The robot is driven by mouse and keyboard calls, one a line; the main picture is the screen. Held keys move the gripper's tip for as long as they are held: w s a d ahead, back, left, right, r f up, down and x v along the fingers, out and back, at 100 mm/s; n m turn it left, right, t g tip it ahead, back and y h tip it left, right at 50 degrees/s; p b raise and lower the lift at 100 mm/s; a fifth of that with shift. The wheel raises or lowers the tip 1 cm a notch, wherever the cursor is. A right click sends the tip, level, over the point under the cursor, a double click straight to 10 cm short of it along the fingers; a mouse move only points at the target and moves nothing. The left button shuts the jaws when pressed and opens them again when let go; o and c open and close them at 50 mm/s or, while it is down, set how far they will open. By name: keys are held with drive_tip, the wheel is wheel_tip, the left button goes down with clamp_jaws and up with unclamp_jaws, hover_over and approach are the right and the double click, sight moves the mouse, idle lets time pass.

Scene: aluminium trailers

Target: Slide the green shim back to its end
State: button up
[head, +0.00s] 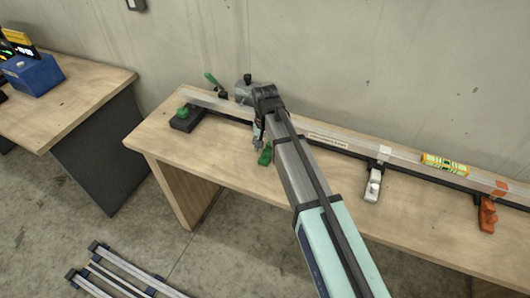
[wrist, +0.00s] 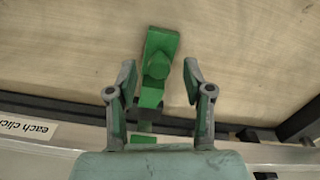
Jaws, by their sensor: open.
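A green slider (head: 265,157), which looks like the green shim, sits on the front side of the long rail, just below my gripper (head: 260,138). In the wrist view the green slider (wrist: 158,68) lies between the two spread fingers of my gripper (wrist: 159,76). Gaps show on both sides of it, so the fingers are not closed on it. The rail (head: 340,142) runs along the bench from upper left to right. A black end block (head: 182,124) with a green knob (head: 184,111) stands at its left end. My arm hides part of the rail.
A white slider (head: 374,186) and an orange slider (head: 487,214) sit further right on the rail. A yellow level (head: 445,165) lies at the back right. A green-handled clamp (head: 214,83) stands behind the rail.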

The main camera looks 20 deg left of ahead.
sight(265, 152)
wheel_tip(265, 152, up, 8)
idle(0.4)
drive_tip(key=shift+r, duration=0.1)
